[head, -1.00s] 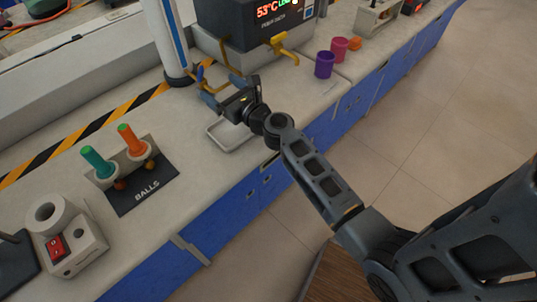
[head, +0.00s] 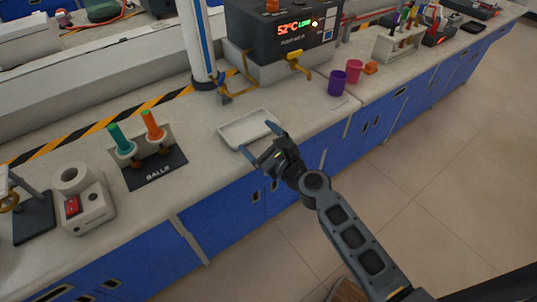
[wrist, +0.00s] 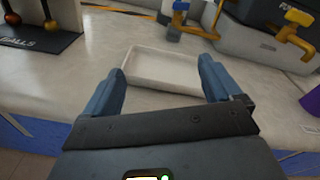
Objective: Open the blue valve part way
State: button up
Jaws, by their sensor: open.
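The blue valve (head: 221,77) is on the yellow pipework at the back of the bench, beside the white-and-blue column. Its handle is small in the head view, and its exact angle is hard to tell. In the wrist view the blue handle (wrist: 181,6) shows at the top edge, partly cut off. My gripper (head: 259,141) is open and empty at the bench's front edge, apart from the valve. Its blue fingers (wrist: 160,75) point towards the white tray and the valve beyond it.
The shallow white tray (head: 243,132) lies between my gripper and the valve. A dark heater box (head: 270,40) with a lit display and a yellow tap (head: 294,61) stand to the right. Purple (head: 337,84) and pink cups are further right. The BALLS stand (head: 152,172) is left.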

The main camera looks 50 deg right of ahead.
jog(key=shift+s+a+f+n, duration=0.2)
jog(key=shift+s+a+n, duration=0.25)
jog(key=shift+s, duration=0.25)
jog(key=shift+s+a+f+n, duration=0.15)
jog(key=shift+s+a+n, duration=0.25)
jog(key=shift+s, duration=0.25)
